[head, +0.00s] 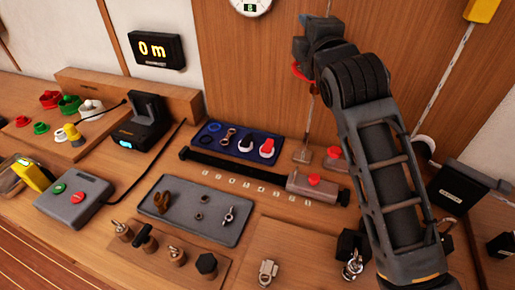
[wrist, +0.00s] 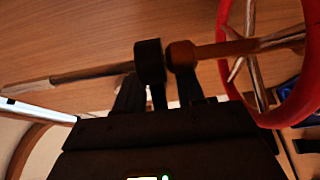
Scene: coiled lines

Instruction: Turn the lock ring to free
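A red spoked wheel (wrist: 222,75) fills the right of the wrist view, and part of it shows as a red rim (head: 299,71) below my gripper in the head view. A brown rounded piece (wrist: 182,54) sits at the end of its shaft, with a dark collar (wrist: 149,60) close to the left. I cannot tell which piece is the lock ring. My gripper (wrist: 165,80) reaches up at the collar and brown piece; its dark fingers blend with them, so I cannot tell whether it grips either. In the head view my gripper (head: 312,40) is up against the wood wall, mostly hidden.
Below on the bench are a grey tray (head: 180,222) with small parts, a blue tray (head: 205,136), a slide rail (head: 235,168) with a red-knobbed block, and a button box (head: 75,200). A display (head: 157,50) reading "0 m" hangs on the wall.

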